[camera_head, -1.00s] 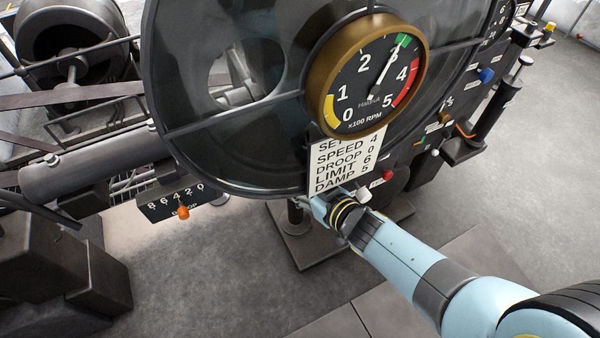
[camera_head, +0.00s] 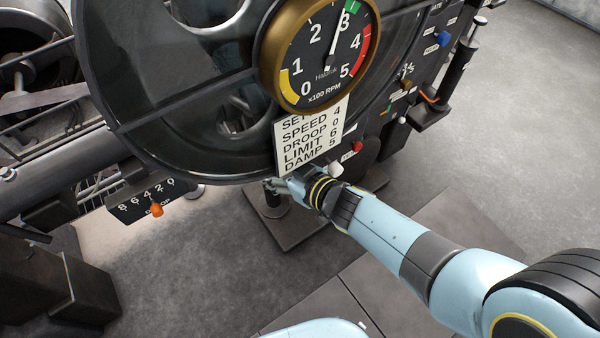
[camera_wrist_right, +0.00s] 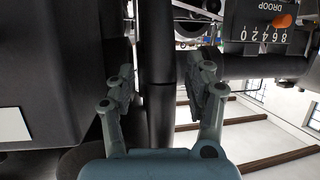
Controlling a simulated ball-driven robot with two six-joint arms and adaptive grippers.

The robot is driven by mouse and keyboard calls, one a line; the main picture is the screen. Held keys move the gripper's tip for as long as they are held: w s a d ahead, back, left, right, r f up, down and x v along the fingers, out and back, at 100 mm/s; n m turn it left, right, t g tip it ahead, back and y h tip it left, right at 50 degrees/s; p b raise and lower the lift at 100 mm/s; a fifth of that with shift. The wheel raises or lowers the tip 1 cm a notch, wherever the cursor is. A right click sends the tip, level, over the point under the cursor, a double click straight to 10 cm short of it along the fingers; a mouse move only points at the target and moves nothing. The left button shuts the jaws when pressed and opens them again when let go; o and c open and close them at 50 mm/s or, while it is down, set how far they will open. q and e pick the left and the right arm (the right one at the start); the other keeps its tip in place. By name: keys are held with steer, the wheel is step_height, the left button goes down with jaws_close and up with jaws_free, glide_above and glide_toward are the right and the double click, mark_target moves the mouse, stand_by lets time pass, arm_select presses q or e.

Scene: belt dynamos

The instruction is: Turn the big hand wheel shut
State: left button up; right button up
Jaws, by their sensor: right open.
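The big dark wheel (camera_head: 192,160) fills the upper left of the head view, with spokes and a thick rim. The gauge and a setting card cover part of it. My right gripper (camera_head: 272,186) is just below the wheel's lower rim, left of the card's foot. In the right wrist view my right gripper (camera_wrist_right: 158,88) is open, with one finger on each side of a dark upright bar (camera_wrist_right: 158,50). I cannot tell whether the bar is the wheel's rim or whether the fingers touch it. My left gripper is not in view.
A brass-rimmed gauge (camera_head: 318,55) stands before the wheel above the setting card (camera_head: 309,138). A droop scale with an orange knob (camera_head: 156,210) is at lower left; a panel with a blue knob (camera_head: 445,38) is at right. Open floor (camera_head: 520,130) lies farther right.

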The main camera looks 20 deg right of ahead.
steer(key=v, duration=1.1)
steer(key=shift+w, duration=0.15)
